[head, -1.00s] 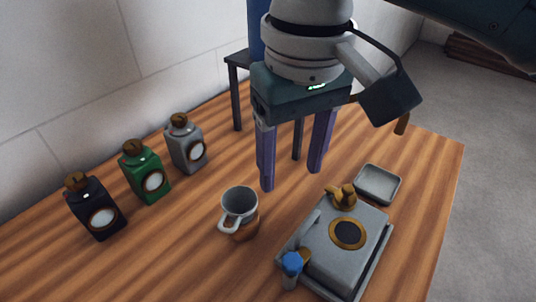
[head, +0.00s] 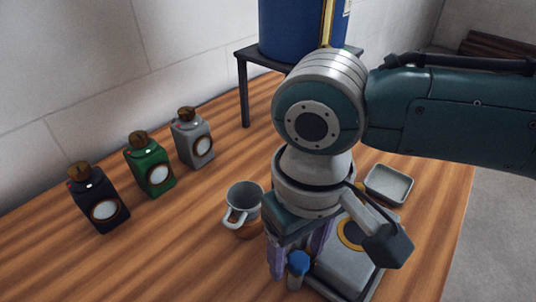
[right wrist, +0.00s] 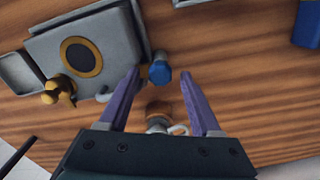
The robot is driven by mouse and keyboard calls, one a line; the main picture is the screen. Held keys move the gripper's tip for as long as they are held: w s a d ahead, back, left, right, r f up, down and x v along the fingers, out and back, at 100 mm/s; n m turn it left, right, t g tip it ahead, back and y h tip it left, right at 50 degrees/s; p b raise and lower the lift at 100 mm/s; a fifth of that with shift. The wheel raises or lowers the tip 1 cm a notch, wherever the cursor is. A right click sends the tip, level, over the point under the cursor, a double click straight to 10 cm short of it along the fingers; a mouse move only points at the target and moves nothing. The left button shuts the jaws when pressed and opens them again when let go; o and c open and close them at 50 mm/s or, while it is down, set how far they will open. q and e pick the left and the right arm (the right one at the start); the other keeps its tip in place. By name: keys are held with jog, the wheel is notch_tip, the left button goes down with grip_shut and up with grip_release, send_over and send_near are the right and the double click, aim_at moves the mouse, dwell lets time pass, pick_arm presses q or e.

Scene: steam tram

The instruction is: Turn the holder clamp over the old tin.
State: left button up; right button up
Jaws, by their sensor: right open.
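A grey metal box (head: 340,262) with a brass ring on top stands at the front right of the table. A blue knob (head: 298,263) on a short grey post sits at its left side; it also shows in the right wrist view (right wrist: 160,70). A shallow grey dish (head: 389,184), possibly the old tin, lies empty behind the box. I cannot tell which part is the holder clamp. My right gripper (head: 298,254) points down, open, with its fingertips (right wrist: 160,80) either side of the blue knob. Nothing is visibly gripped. My left gripper is not in view.
A grey mug (head: 244,201) stands left of my right gripper. Black (head: 98,200), green (head: 151,166) and grey (head: 193,140) canisters line the wall. A brass fitting (right wrist: 60,90) projects from the box. A dark stand (head: 243,90) bears a blue tank (head: 290,30). The left front table is clear.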

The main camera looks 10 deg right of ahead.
grip_shut()
dwell(0.5)
jog(key=shift+r, duration=0.1)
